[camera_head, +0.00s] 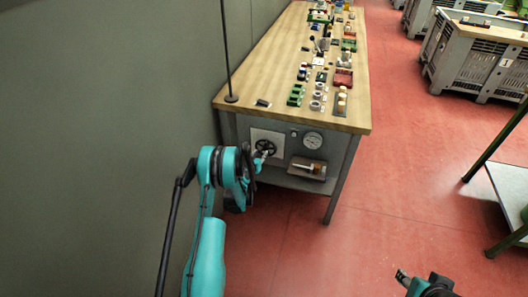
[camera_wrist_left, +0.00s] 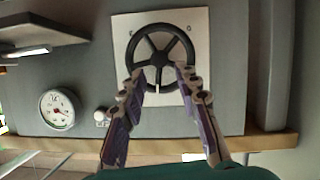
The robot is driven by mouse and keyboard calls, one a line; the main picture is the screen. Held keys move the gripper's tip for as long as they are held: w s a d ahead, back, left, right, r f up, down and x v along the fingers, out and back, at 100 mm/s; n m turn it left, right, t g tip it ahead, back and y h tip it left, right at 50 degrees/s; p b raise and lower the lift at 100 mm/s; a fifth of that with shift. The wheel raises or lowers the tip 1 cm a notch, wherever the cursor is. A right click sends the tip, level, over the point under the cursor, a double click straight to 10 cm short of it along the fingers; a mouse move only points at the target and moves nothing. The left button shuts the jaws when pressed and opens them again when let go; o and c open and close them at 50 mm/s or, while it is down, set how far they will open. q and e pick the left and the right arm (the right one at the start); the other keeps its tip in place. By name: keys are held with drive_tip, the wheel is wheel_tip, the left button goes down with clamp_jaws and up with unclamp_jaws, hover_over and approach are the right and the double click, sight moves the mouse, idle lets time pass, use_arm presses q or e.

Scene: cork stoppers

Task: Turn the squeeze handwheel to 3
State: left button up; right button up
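The squeeze handwheel is a black spoked wheel (camera_head: 266,146) on a pale square plate (camera_head: 256,134) on the bench's front panel. It fills the upper middle of the left wrist view (camera_wrist_left: 161,32), where that view appears upside down against the head view. My left gripper (camera_head: 263,156) is at the wheel. In the left wrist view its two fingers (camera_wrist_left: 162,76) stand apart and overlap the wheel's rim on either side of its lower part; contact cannot be told. The wheel's number marks are not readable. My right gripper (camera_head: 402,277) shows at the bottom right, away from the bench.
A round dial gauge (camera_head: 313,140) and a small shelf (camera_head: 308,168) with an item on it are right of the wheel. The wooden benchtop (camera_head: 285,65) carries many small parts. Grey crates (camera_head: 478,60) stand at the right. The red floor (camera_head: 400,170) between is clear.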

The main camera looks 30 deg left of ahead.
sight(265, 149)
use_arm(q)
drive_tip(key=b+x, duration=0.1)
drive_tip(key=x, duration=0.3)
drive_tip(key=shift+w+f, duration=0.15)
drive_tip(key=shift+f, duration=0.05)
drive_tip(key=shift+w+a+f+b, duration=0.15)
drive_tip(key=shift+w+b, duration=0.15)
drive_tip(key=shift+w, duration=0.35)
clamp_jaws()
